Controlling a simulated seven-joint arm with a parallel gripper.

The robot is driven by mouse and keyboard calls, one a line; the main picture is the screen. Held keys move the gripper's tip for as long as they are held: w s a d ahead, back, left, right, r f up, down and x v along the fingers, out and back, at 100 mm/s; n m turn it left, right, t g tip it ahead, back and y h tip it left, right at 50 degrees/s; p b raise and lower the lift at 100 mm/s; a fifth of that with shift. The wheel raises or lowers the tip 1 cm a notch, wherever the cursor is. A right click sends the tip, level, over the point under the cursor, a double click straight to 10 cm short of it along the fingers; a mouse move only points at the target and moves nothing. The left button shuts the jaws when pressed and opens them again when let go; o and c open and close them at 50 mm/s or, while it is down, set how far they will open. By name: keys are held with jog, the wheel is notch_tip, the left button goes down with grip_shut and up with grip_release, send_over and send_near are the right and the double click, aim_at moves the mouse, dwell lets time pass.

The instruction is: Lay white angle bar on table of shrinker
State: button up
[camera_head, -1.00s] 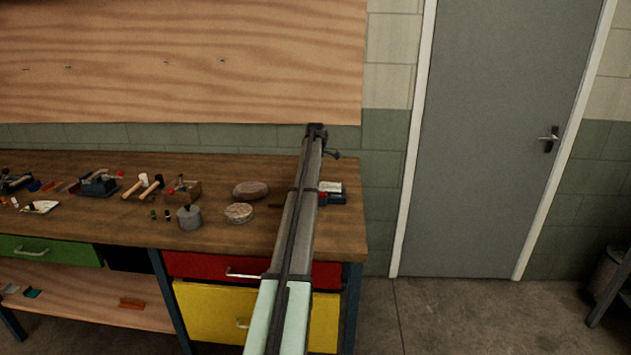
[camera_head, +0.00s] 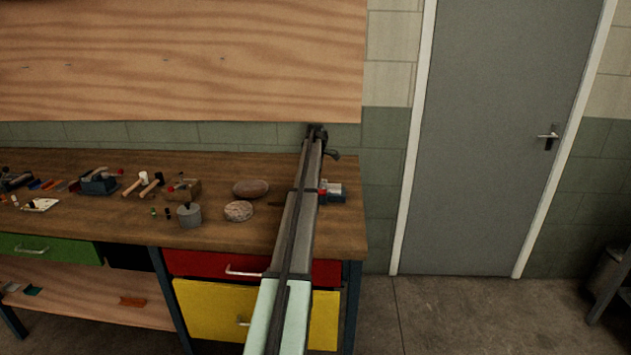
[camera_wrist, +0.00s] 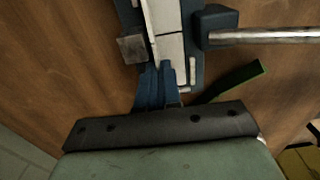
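In the wrist view, a pale white strip (camera_wrist: 164,18), which looks like the white angle bar, lies along the top of the shrinker, a blue tool (camera_wrist: 196,72) with a lever. Its lower end reaches the blue fingers of my gripper (camera_wrist: 158,70). The fingers look close together, but whether they grip the strip or only sit beside it cannot be made out. In the head view, the shrinker (camera_head: 333,197) shows partly behind my arm at the bench's right end. A greyish-white piece shows on its top.
The shrinker's metal lever (camera_wrist: 265,35) sticks out to the right. A green strip (camera_wrist: 240,80) lies nearby. On the wooden bench (camera_head: 110,223), a grey pot (camera_head: 189,215), two rounded pads and several hand tools stand to the left. The bench's right front is bare.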

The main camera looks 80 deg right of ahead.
jog(key=o, duration=0.5)
jog(key=shift+r, duration=0.1)
notch_tip(320, 180, up, 14)
dwell(0.5)
